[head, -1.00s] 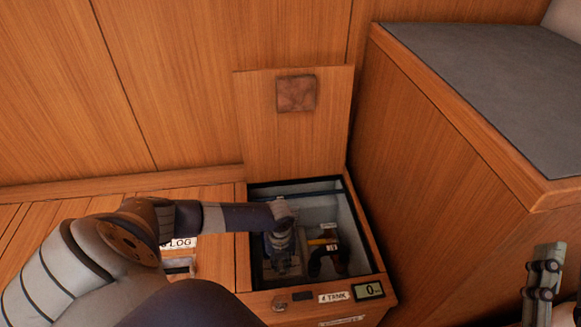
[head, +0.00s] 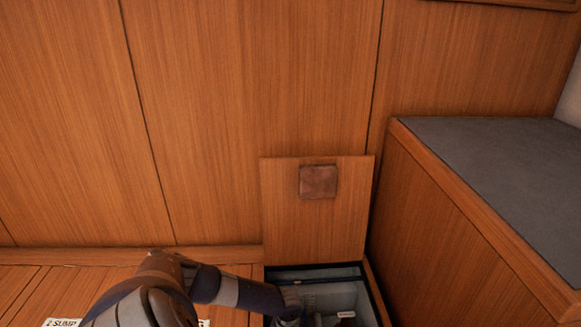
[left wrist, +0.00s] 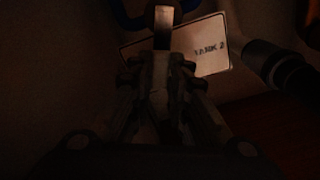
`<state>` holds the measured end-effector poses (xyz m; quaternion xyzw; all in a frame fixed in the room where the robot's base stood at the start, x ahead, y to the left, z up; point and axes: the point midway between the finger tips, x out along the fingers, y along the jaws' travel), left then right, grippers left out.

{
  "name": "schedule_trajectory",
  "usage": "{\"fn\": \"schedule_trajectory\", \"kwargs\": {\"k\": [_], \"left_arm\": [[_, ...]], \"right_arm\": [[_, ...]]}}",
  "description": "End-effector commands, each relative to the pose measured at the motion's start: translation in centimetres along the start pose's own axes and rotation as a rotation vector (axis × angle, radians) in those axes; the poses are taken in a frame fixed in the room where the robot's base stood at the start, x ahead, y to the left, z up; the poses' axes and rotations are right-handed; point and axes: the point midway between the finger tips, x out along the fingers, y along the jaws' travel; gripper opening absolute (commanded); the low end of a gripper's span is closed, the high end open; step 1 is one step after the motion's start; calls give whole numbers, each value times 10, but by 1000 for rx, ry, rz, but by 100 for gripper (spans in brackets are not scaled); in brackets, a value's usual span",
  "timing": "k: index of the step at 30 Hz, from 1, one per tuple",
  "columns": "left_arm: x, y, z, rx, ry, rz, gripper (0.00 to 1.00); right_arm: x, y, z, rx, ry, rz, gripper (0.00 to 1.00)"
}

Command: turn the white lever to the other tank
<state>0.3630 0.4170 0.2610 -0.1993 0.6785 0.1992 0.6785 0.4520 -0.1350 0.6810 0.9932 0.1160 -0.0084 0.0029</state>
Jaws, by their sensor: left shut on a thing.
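My left gripper (left wrist: 160,78) is shut on the white lever (left wrist: 163,28). The lever shows as a pale strip standing out beyond the fingertips in the dark left wrist view. A white label (left wrist: 208,60) reading "TANK 2" lies just behind and to the right of the lever. In the head view my left gripper (head: 288,314) reaches down into the open box in the floor (head: 372,296). Its fingers are cut off by the bottom edge, and the lever cannot be seen there. My right gripper is not in view.
A dark cylindrical part (left wrist: 280,66) lies close to the right of the label, and a blue curved part (left wrist: 130,17) is at the top. The raised wooden lid (head: 318,225) stands behind the box. A grey-topped bench (head: 490,170) rises to the right.

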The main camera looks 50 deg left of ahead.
Motion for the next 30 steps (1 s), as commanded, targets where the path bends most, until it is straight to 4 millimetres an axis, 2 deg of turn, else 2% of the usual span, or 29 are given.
{"fn": "schedule_trajectory", "kwargs": {"k": [5, 6, 8, 20, 26, 30], "left_arm": [[1, 0, -2, 0, 3, 0, 0], [1, 0, -2, 0, 3, 0, 25], [1, 0, -1, 0, 3, 0, 37], [-3, 0, 0, -1, 0, 0, 37], [-26, 1, 1, 0, -2, 1, 37], [-54, 1, 1, 0, -1, 0, 37]], "right_arm": [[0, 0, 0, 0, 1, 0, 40], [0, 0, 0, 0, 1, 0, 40], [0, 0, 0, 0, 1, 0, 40], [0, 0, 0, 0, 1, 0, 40], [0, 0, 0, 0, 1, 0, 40], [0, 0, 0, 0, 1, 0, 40]]}}
